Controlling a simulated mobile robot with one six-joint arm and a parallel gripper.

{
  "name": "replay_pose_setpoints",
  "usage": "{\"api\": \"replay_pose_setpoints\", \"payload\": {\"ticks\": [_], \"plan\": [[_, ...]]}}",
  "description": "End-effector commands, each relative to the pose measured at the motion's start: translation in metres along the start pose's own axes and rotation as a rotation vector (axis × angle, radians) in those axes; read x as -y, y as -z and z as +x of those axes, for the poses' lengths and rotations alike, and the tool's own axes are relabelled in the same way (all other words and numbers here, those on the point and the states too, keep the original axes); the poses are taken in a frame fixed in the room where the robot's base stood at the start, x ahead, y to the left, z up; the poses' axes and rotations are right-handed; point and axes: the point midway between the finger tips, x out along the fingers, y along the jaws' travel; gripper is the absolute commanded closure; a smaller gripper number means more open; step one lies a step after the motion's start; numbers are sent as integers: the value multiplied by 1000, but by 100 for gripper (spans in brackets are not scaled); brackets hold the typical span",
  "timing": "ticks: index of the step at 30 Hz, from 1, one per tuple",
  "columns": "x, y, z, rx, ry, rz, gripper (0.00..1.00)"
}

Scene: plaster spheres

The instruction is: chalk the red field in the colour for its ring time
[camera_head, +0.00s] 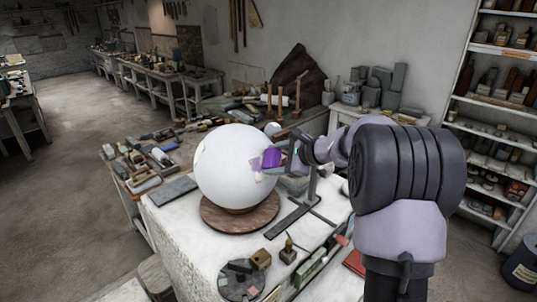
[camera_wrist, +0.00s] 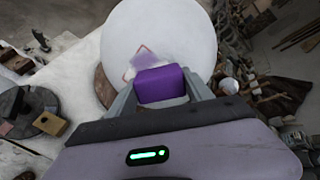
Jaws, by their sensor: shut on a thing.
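A large white plaster sphere (camera_head: 236,168) stands on a round wooden board (camera_head: 240,216) on the workbench. It also fills the top of the wrist view (camera_wrist: 175,35). My gripper (camera_head: 283,158) is at the sphere's right side, shut on a purple chalk block (camera_wrist: 161,84). The block also shows in the head view (camera_head: 271,158), close against the sphere. A red-outlined field (camera_wrist: 143,56) on the sphere has purple colouring inside it, just beyond the block. The block hides part of this field. I cannot tell whether the block touches the surface.
A round dark dish (camera_head: 240,281) with small blocks sits at the bench front. A dark metal stand (camera_head: 297,205) is right of the sphere. Tools and blocks crowd the bench behind. A shelf (camera_head: 500,110) stands at the right. Floor at the left is clear.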

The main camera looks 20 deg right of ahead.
Motion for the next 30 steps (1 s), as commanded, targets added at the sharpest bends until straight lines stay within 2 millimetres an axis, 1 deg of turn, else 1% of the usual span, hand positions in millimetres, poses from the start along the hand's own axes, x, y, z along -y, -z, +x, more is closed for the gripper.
{"api": "replay_pose_setpoints", "payload": {"ticks": [1,3,19,30], "plan": [[5,0,-2,12,-11,2,88],[6,4,-2,25,-21,2,88],[4,6,0,29,-25,1,88],[3,6,8,30,-25,1,88]]}}
